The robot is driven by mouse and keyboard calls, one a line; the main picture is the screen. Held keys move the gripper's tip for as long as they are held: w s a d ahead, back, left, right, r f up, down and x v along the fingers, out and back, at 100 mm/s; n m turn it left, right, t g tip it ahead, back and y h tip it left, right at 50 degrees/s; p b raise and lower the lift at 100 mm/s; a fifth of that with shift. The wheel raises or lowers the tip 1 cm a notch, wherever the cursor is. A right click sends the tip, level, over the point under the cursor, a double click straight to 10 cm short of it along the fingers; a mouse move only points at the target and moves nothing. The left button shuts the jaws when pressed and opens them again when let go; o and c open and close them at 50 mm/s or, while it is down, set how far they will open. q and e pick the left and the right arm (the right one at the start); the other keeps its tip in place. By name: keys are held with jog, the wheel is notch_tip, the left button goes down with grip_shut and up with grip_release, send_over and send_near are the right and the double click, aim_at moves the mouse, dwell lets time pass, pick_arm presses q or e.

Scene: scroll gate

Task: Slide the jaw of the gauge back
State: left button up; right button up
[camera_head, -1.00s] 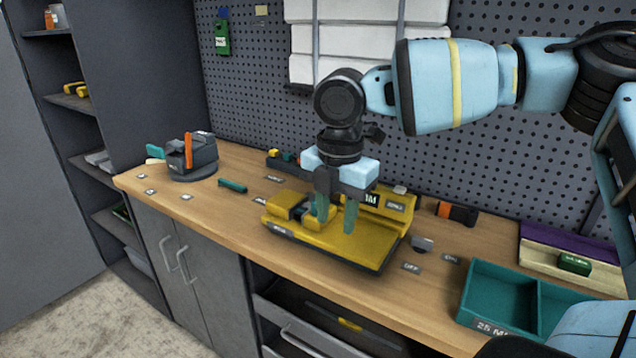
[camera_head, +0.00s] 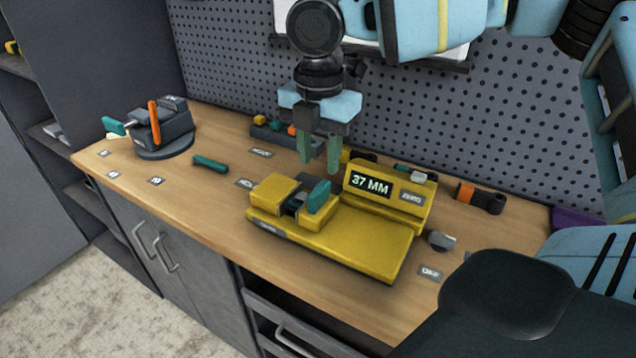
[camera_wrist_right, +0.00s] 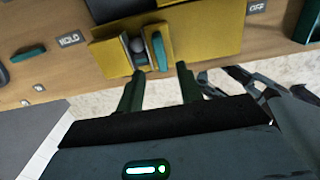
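The yellow gauge (camera_head: 360,243) lies on the workbench, and its display (camera_head: 371,184) reads 37 MM. Its jaw has an upright teal tab (camera_head: 319,197), which also shows in the right wrist view (camera_wrist_right: 159,50). A grey rounded part (camera_wrist_right: 138,45) sits between the fixed yellow block (camera_head: 278,192) and the jaw; whether it touches both I cannot tell. My right gripper (camera_head: 319,165) points down with its green fingers apart and empty. It is above the tab, clear of it; the fingers also show in the right wrist view (camera_wrist_right: 156,78). My left gripper is not in view.
A dark vise-like fixture (camera_head: 162,130) with an orange lever stands at the left. A teal bar (camera_head: 211,164) lies between it and the gauge. A grey knob (camera_head: 440,241) and an orange-black tool (camera_head: 480,197) are right of the gauge. A pegboard (camera_head: 230,65) rises behind.

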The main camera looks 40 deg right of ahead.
aim_at(319, 188)
jog(key=shift+f, duration=0.2)
notch_tip(319, 188, down, 7)
jog(key=shift+f, duration=0.2)
grip_shut()
dwell(0.4)
